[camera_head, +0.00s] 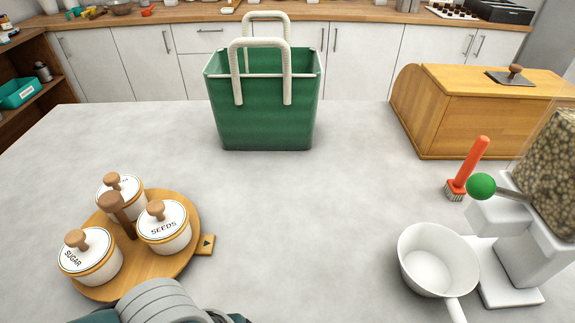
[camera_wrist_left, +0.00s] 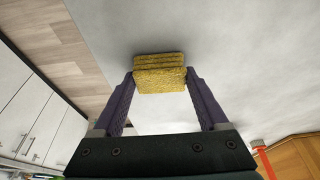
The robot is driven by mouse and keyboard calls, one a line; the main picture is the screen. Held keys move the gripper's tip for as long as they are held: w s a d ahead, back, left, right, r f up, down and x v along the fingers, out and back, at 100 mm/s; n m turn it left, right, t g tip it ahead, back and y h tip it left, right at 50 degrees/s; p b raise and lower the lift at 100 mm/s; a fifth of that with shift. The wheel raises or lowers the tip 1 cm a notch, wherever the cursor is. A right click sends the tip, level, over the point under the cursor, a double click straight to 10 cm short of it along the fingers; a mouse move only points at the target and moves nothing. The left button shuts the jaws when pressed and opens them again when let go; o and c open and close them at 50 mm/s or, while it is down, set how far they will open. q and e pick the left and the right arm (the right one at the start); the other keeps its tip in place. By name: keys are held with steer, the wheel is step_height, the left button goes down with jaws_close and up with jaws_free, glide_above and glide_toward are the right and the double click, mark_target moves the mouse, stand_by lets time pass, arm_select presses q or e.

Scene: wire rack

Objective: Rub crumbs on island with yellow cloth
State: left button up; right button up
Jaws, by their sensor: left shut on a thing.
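The yellow cloth (camera_wrist_left: 160,84), folded in layers, is between the purple fingertips of my left gripper (camera_wrist_left: 160,76) in the left wrist view. The gripper is shut on it. I cannot tell whether the cloth touches the pale grey island top (camera_wrist_left: 105,25), which fills much of that view. In the head view the island top (camera_head: 320,220) is wide and mottled, and part of my left arm shows at the bottom left; the cloth is not visible there. I cannot make out any crumbs in either view. My right gripper is not in view.
A wooden turntable (camera_head: 190,215) with lidded jars stands at left. A green basket (camera_head: 262,115) stands at the back. A wooden bread box (camera_head: 480,125), red brush (camera_head: 467,170), white pan (camera_head: 438,260) and dispenser (camera_head: 545,190) line the right. The island's middle is clear.

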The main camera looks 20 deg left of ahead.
arm_select(q)
steer(key=shift+w+f, duration=0.1)
steer(key=shift+f, duration=0.05)
steer(key=shift+w+a, duration=0.1)
steer(key=shift+w, duration=0.05)
steer(key=shift+w+a+b, duration=0.15)
steer(key=shift+w+b, duration=0.15)
steer(key=shift+w, duration=0.35)
steer(key=shift+w+a+b, duration=0.15)
steer(key=shift+w+b, duration=0.15)
steer(key=shift+w, duration=0.3)
steer(key=shift+w+a, duration=0.1)
steer(key=shift+w, duration=0.1)
steer(key=shift+w+a+b, duration=0.2)
steer(key=shift+w+b, duration=0.4)
steer(key=shift+w, duration=0.15)
steer(key=shift+w+a, duration=0.15)
steer(key=shift+w, duration=0.35)
